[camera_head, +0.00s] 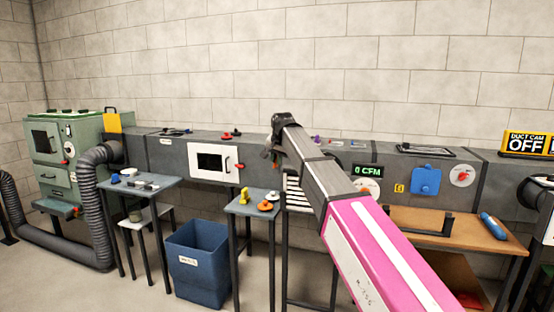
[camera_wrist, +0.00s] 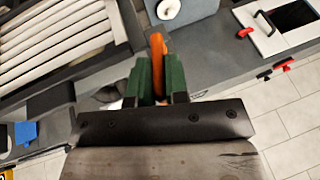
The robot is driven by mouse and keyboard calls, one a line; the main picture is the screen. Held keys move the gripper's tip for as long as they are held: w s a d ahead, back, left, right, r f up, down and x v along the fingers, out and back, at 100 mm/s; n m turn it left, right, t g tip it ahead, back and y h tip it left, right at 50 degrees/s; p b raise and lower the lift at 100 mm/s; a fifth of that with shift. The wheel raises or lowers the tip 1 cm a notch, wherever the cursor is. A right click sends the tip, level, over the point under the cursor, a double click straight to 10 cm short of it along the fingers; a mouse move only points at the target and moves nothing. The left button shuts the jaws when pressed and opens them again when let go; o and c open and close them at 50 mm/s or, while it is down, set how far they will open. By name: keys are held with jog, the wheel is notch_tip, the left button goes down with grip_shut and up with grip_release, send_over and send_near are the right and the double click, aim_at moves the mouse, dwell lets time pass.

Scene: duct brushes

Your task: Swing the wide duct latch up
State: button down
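An orange lever-like piece (camera_wrist: 158,48), which looks like the duct latch, stands between the two green fingers of my gripper (camera_wrist: 159,80) in the wrist view. The fingers are close together and the orange piece fills the gap, with its end past the fingertips. In the head view my gripper (camera_head: 272,150) is at the front of the long grey duct (camera_head: 330,160), between the white-framed window panel and the white louvre. My wrist and arm hide most of the latch there, so its angle is hard to tell.
The white window panel (camera_head: 213,162) has a red catch (camera_wrist: 246,32). The white louvre (camera_wrist: 60,45) lies on my gripper's other side. A small table (camera_head: 256,205) with colored parts and a blue bin (camera_head: 197,262) stand in front. A CFM display (camera_head: 367,171) is to the right.

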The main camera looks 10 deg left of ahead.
jog(key=shift+w+a+h, duration=0.1)
jog(key=shift+a+h, duration=0.25)
jog(key=shift+h, duration=0.25)
jog(key=shift+a+n+h, duration=0.3)
jog(key=shift+n+h, duration=0.1)
jog(key=shift+h, duration=0.6)
jog(key=c, duration=1.2)
grip_release()
jog(key=shift+o, duration=0.2)
jog(key=shift+r, duration=0.2)
jog(key=v, duration=1)
jog(key=shift+r, duration=0.3)
